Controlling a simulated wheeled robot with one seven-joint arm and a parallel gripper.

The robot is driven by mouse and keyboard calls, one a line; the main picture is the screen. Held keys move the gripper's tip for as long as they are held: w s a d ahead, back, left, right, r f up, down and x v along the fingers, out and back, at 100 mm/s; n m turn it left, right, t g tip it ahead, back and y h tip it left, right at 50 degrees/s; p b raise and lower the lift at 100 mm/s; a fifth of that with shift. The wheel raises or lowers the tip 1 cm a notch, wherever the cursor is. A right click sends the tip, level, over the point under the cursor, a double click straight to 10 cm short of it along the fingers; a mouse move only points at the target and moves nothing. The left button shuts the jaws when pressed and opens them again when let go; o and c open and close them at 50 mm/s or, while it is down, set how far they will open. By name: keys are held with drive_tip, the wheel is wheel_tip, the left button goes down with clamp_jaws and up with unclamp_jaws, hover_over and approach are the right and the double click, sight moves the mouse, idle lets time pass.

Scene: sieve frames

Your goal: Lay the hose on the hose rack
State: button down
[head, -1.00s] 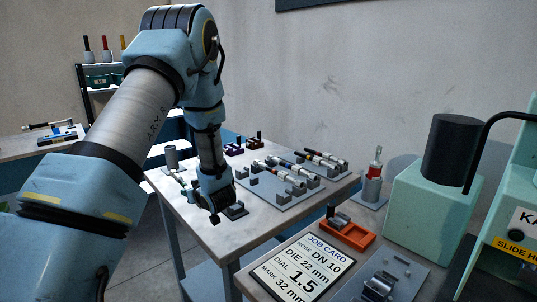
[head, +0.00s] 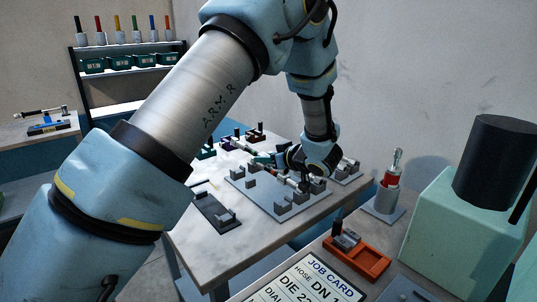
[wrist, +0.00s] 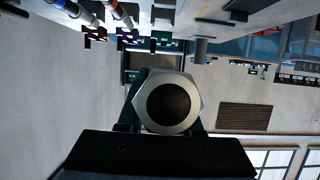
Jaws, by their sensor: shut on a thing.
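My gripper (head: 308,172) is over the table, at the right part of a grey plate with upright grey blocks, which looks like the hose rack (head: 240,181). In the wrist view a hose end with a silver hex fitting (wrist: 194,104) and a dark round bore faces the camera, between the jaws. My gripper is shut on this hose. A light hose length with a red band (head: 287,179) shows beside the gripper, low over the rack's blocks. The gripper hides much of it, so I cannot tell whether it touches the blocks.
A dark grey fixture (head: 216,212) lies at the table's left front. Purple and green block holders stand at the back. A cup with a red-banded tool (head: 388,190), an orange tray (head: 362,258) and the job card (head: 312,282) are at right.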

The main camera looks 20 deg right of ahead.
drive_tip(key=shift+s+r, duration=0.1)
idle(0.3)
drive_tip(key=shift+f+b, duration=2.15)
drive_tip(key=shift+f, duration=2.35)
drive_tip(key=shift+f, duration=0.55)
drive_tip(key=c, duration=0.5)
unclamp_jaws()
drive_tip(key=shift+s, duration=0.1)
drive_tip(key=b+v, duration=0.2)
drive_tip(key=v, duration=0.5)
drive_tip(key=shift+s+d+r+b, duration=0.1)
drive_tip(key=shift+s+b, duration=0.05)
drive_tip(key=shift+b, duration=0.2)
